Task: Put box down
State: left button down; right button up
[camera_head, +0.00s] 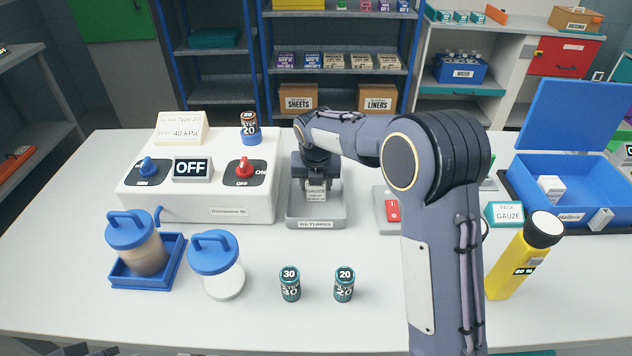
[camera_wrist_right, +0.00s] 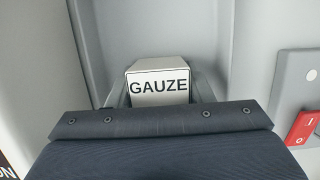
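A small white gauze box (camera_wrist_right: 158,86) shows in the right wrist view, its label facing me. In the head view the box (camera_head: 316,190) is small and partly covered by my right gripper. My right gripper (camera_head: 316,184) points down over the grey returns tray (camera_head: 316,224); in the right wrist view its two grey fingers flank the box and look shut on it. The box is inside the tray's outline; I cannot tell whether it touches the floor. Only dark parts, probably of my left gripper (camera_head: 88,351), show at the bottom left edge.
A white device (camera_head: 245,212) with knobs stands left of the tray, and a red switch (camera_head: 392,210) right of it. Two lidded jars (camera_head: 217,266) and two small cans (camera_head: 344,285) stand in front. A yellow bottle (camera_head: 515,262) and blue case (camera_head: 585,208) are at right.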

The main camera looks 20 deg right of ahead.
jog(key=o, duration=0.4)
jog(key=v, duration=1.2)
jog(key=shift+r, duration=0.15)
